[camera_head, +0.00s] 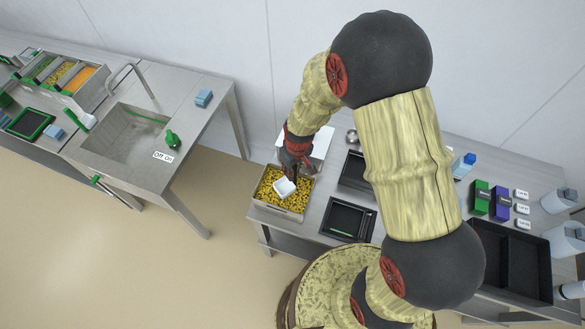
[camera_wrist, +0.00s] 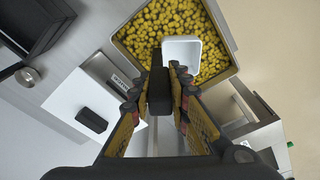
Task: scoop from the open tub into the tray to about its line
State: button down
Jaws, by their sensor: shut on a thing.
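The open tub (camera_head: 265,206) stands at the left end of the work table and holds many small yellow pieces. It also shows at the top of the wrist view (camera_wrist: 236,62). My gripper (camera_head: 292,166) is above the tub, shut on a white square scoop (camera_head: 285,188). In the wrist view my gripper (camera_wrist: 168,75) points at the tub, and the scoop (camera_wrist: 181,50) is over or among the yellow pieces. The scoop's inside looks white and empty. A black tray (camera_head: 347,222) lies on the table right of the tub.
Another black tray (camera_head: 355,170) lies behind the first. A white flat-topped device (camera_head: 322,146) stands behind the tub. A large black divided container (camera_head: 510,258) and green and purple boxes (camera_head: 490,200) are at the right. A sink bench (camera_head: 190,100) stands apart at the left.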

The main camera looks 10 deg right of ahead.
jog(key=shift+f+b, duration=1.95)
jog(key=shift+f, duration=0.85)
jog(key=shift+r, duration=0.1)
jog(key=shift+r+p, duration=3.55)
jog(key=shift+r, duration=1.65)
jog(key=shift+f, duration=0.1)
